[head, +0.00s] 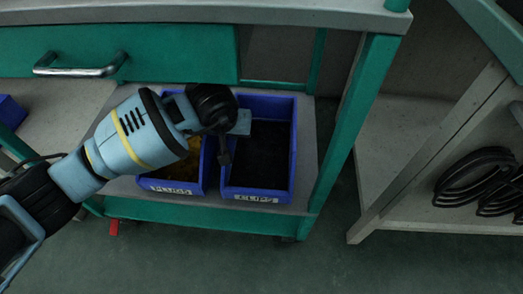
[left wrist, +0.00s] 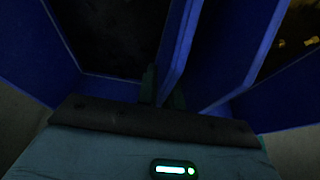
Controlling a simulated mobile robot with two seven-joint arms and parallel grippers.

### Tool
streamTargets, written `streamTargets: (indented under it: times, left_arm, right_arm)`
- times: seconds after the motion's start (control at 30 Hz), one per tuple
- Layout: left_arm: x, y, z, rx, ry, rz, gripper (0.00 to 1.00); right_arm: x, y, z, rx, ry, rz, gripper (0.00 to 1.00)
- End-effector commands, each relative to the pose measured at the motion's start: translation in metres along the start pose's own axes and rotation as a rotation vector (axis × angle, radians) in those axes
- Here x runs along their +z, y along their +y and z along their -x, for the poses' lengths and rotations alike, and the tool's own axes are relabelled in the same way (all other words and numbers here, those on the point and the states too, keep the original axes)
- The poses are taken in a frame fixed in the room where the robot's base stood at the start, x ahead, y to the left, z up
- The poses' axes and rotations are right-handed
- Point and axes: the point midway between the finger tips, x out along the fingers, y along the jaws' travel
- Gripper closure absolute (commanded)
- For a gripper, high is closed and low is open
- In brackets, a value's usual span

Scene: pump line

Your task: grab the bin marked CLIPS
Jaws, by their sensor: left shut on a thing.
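The blue bin labelled CLIPS (head: 290,150) sits on the lower shelf of the green cart, with dark contents inside. In the left wrist view its near side wall (left wrist: 179,40) runs down between my fingers. My left gripper (head: 224,157) reaches down from the left over the CLIPS bin's left wall. In the left wrist view the left gripper (left wrist: 162,92) is shut on that wall. The gripper and forearm hide part of the left rim. My right gripper is in neither view.
A blue bin labelled PLUGS (head: 172,187) with yellow contents stands close on the left; it also shows in the left wrist view (left wrist: 262,45). The cart's drawer (head: 180,50) overhangs behind. A green leg (head: 355,125) stands right. Black coils (head: 475,175) lie on a neighbouring shelf.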

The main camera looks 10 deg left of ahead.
Motion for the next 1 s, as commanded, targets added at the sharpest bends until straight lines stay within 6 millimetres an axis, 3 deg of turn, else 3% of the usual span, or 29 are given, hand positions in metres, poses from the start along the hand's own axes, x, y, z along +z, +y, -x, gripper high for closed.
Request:
streamTargets:
  times: [0.4,1.0]
  left_arm:
    - [0.0,-0.0001,0.0,0.0,0.0,0.0,1.0]
    - [0.0001,-0.0002,-0.0001,0.0,0.0,0.0,1.0]
  right_arm:
    - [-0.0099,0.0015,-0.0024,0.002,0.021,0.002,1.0]
    - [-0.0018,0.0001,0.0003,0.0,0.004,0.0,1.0]
